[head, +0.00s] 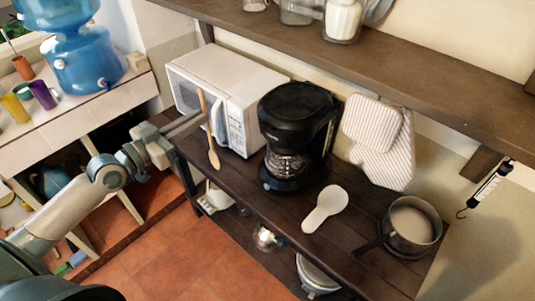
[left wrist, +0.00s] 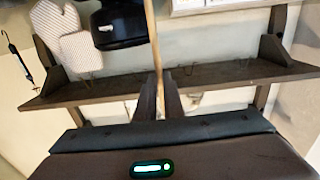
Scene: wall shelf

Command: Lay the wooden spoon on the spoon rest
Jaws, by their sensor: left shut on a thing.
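The wooden spoon (head: 211,140) hangs upright, bowl down, in front of the white microwave. My left gripper (head: 203,119) is shut on its handle, seen in the head view at the left end of the shelf. In the left wrist view the spoon handle (left wrist: 155,45) runs up from between the fingers of my left gripper (left wrist: 163,85). The spoon rest (head: 326,208) is white and spoon-shaped, and it lies empty on the dark wooden shelf, right of the coffee maker and apart from the spoon. My right gripper is in neither view.
A saucepan (head: 412,227) stands right of the rest. Striped oven mitts (head: 384,150) hang behind. An upper shelf (head: 420,75) with jars runs above. Bare shelf surrounds the rest.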

